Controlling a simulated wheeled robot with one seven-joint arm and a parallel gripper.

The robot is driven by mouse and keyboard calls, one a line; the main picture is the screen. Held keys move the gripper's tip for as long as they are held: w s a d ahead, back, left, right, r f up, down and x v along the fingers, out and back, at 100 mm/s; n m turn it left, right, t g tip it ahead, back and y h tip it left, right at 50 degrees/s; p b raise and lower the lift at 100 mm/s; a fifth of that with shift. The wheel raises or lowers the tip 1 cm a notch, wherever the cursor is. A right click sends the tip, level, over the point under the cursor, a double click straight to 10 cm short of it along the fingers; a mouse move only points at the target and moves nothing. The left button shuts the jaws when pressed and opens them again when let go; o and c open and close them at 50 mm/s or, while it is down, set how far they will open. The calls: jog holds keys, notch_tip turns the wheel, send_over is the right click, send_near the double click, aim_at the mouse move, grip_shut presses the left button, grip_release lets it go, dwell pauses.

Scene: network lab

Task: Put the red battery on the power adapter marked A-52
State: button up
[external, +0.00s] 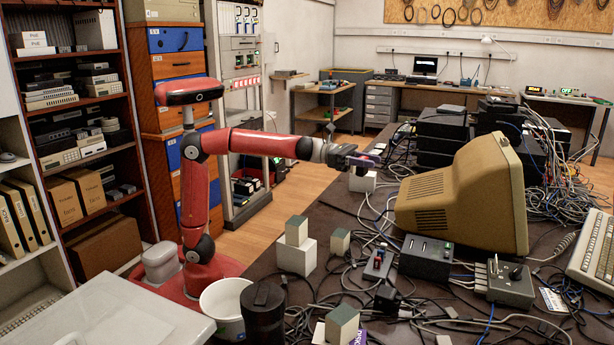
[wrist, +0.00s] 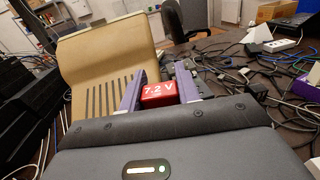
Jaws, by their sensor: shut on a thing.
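The red battery (wrist: 158,94), marked 7.2 V, sits between the two purple fingers of my gripper (wrist: 157,86) in the wrist view. The fingers are shut on its sides. In the external view my gripper (external: 369,158) is raised over the table's left side, just left of the beige monitor; the battery is hard to make out there. A white block (external: 362,182) shows just below the gripper. A white block (external: 296,258) with a grey-green block (external: 296,231) on it stands nearer the front. I cannot read A-52 anywhere, so I cannot tell which thing is that adapter.
The beige monitor (external: 463,190) fills the table's middle and is close to my gripper in the wrist view (wrist: 100,65). Tangled cables cover much of the table. A dark power box (external: 426,258) and a grey switch box (external: 510,284) stand in front. Black devices (external: 440,130) are stacked behind.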

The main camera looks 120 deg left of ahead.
jog(key=w+d+m+g+h, duration=0.2)
jog(key=w+d+m+h, duration=0.3)
jog(key=w+d, duration=0.45)
jog(key=m+g+h+b, duration=0.2)
jog(key=m+g+h, duration=0.5)
jog(key=g+h, duration=0.2)
send_over(390, 297)
notch_tip(390, 297, down, 10)
jog(key=shift+f, duration=2.45)
jog(key=shift+f, duration=0.15)
jog(key=o, duration=1.1)
